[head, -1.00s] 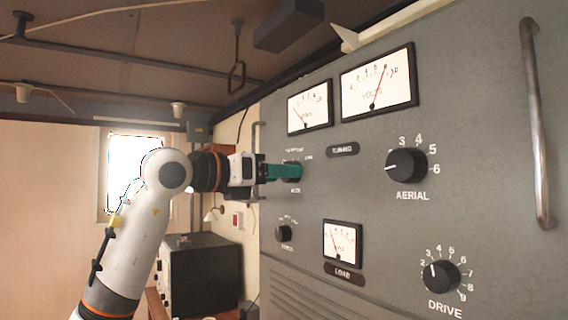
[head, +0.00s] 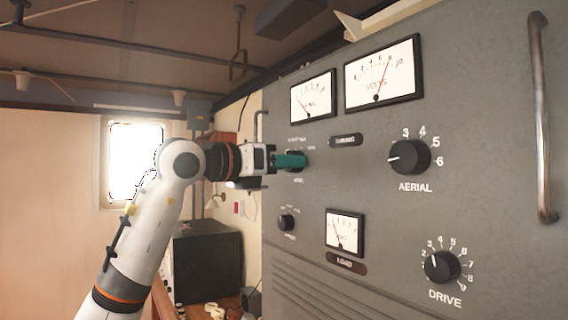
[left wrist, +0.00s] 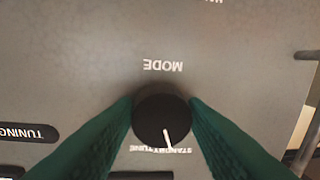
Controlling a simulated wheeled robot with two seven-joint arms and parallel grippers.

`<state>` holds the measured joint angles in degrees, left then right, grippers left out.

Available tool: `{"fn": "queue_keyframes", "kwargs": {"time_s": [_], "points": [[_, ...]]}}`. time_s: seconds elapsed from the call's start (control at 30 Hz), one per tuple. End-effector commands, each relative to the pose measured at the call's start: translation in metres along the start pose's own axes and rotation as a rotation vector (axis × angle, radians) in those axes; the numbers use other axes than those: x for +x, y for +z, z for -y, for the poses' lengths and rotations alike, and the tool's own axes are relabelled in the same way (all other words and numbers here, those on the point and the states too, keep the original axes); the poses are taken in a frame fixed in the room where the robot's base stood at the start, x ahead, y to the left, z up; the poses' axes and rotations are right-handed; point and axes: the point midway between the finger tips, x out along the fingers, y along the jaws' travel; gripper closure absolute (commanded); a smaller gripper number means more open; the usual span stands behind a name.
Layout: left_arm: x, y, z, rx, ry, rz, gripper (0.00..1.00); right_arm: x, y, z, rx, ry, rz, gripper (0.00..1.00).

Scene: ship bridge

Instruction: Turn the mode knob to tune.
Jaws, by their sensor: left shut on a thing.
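The mode knob (left wrist: 161,118) is a round black knob with a white pointer line, set on the grey panel. In the left wrist view the "MODE" lettering appears upside down above it. The pointer points down and slightly right in that view, toward small "STANDBY" and "TUNE" lettering that is partly hard to read. My left gripper (head: 303,160) has green fingers, one on each side of the knob, shut on it. In the head view the fingers mostly hide the knob. My right gripper is in neither view.
The grey panel also carries an aerial knob (head: 409,157), a drive knob (head: 442,266), a smaller knob (head: 286,222) below the gripper and several meters, including a volts meter (head: 383,73). A metal handle (head: 541,120) stands out at the right. A dark box (head: 207,262) stands behind my left arm.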

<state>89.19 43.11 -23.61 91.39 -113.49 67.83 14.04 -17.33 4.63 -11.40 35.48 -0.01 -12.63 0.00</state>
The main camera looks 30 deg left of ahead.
Motion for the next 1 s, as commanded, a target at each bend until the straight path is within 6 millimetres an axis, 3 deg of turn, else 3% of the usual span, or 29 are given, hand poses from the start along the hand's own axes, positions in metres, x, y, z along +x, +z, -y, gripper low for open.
{"fn": "queue_keyframes", "kwargs": {"time_s": [1.0], "points": [[-0.0004,0.0001,0.0021,0.626,0.002,-0.053,0.84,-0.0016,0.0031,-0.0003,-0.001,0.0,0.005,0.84]]}}
